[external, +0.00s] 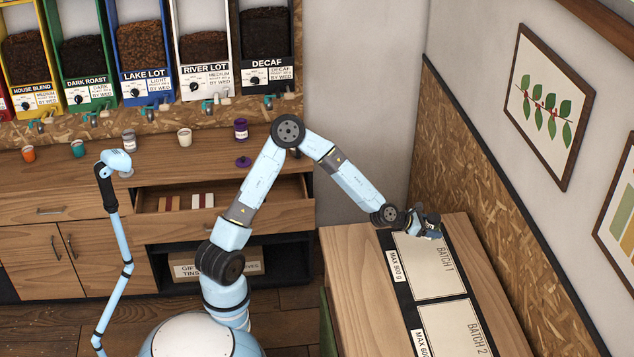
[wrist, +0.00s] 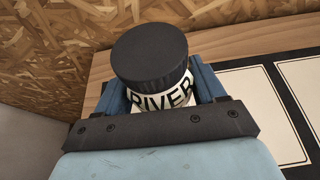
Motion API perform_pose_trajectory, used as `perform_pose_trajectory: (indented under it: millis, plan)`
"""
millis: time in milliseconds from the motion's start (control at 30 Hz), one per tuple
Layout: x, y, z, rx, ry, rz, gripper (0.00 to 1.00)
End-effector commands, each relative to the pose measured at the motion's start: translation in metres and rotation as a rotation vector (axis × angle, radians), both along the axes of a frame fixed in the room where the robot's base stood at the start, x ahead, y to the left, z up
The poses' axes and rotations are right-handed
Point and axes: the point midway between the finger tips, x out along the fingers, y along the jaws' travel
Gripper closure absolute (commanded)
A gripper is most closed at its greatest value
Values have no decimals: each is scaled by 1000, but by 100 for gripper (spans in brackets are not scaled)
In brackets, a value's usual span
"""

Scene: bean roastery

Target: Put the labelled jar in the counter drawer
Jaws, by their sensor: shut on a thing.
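The labelled jar (wrist: 150,60) has a black lid and a white label reading "RIVER". It sits between the blue fingers of my gripper (external: 428,224) in the wrist view, and the gripper is shut on it. In the external view my gripper is over the far end of the right-hand table, by the Batch 1 panel; the jar is small and mostly hidden there. The counter drawer (external: 165,224) is pulled open at the left of my arm. It holds a few brown, white and red packets at its left, and my arm partly covers its right side.
The wooden table (external: 360,300) carries a dark mat with white panels (external: 430,265). The counter (external: 60,180) holds several small cups and jars, including a purple one (external: 240,128), below bean dispensers. A thin blue lamp-like stand (external: 118,235) rises left of the drawer.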

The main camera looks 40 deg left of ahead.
Motion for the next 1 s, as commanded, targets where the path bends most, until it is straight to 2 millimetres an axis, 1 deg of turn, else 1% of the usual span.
perform_pose_trajectory:
  millis: [33,167,200,267,400,467,500,767,800,1000]
  plan:
    - [11,19,-4,2,0,23,69]
    - [31,64,-12,5,-1,76,69]
    - [36,78,-15,7,0,93,69]
    - [44,99,-19,8,0,115,69]
    - [59,148,-28,9,0,171,69]
    - [64,169,-32,9,1,194,69]
    - [67,183,-35,10,1,210,69]
    - [78,272,-48,6,1,309,69]
    - [79,285,-50,5,0,323,69]
    - [77,351,-59,-2,1,397,69]
